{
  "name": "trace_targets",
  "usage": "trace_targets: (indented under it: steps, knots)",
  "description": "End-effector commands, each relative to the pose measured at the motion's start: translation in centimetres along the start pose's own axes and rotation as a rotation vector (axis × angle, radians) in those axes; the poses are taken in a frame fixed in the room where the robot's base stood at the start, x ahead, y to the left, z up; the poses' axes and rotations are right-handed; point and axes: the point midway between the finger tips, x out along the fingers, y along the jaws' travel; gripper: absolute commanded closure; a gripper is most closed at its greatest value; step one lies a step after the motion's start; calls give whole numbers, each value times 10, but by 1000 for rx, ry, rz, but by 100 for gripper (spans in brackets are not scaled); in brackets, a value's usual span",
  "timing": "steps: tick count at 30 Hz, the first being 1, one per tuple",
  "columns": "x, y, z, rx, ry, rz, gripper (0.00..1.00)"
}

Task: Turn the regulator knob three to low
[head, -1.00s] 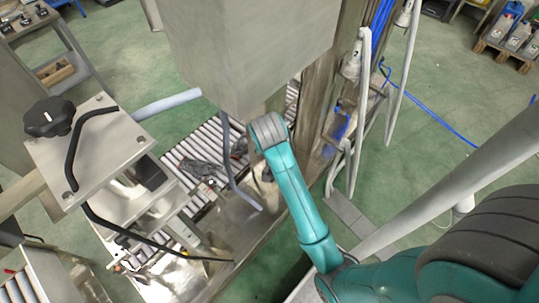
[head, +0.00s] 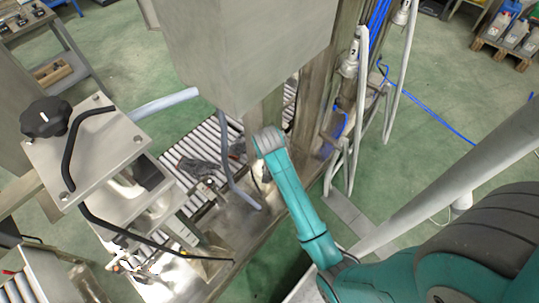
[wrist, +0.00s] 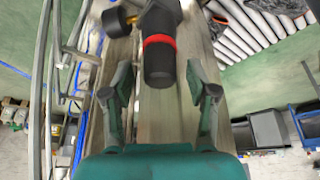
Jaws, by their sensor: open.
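A black cylindrical regulator knob (wrist: 159,64) with a red ring at its base shows in the wrist view, ahead of my gripper. No number or setting mark is readable on it. My gripper (wrist: 160,84) is open, with one finger to each side of the knob's free end in the picture. Neither finger visibly touches it. The depth left between fingertips and knob is hard to judge. In the head view my teal arm (head: 292,195) reaches toward the metal post, and neither the gripper nor this knob can be made out there.
A black round fitting (wrist: 115,22) with a brass stem sits left of the regulator. A metal post (wrist: 158,105) runs behind the knob. In the head view, a large metal box (head: 245,50) hangs beside my arm, with a roller conveyor (head: 205,140) below and pale hoses (head: 352,130) to the right.

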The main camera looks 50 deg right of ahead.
Motion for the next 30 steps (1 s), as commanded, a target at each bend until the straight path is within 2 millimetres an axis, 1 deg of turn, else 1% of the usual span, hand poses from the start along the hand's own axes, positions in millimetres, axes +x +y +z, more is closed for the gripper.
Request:
trace_targets:
  steps: [2,3,5,6,8,9,10,20,30]
  knots:
    - [0,0,0,0,0,0,42]
    - [0,0,0,0,0,0,47]
    - [0,0,0,0,0,0,62]
    - [0,0,0,0,0,0,72]
    - [0,0,0,0,0,0,87]
    - [0,0,0,0,0,0,97]
    - [0,0,0,0,0,0,100]
    - [0,0,0,-41,0,-18,100]
    - [0,2,0,-233,-1,-97,100]
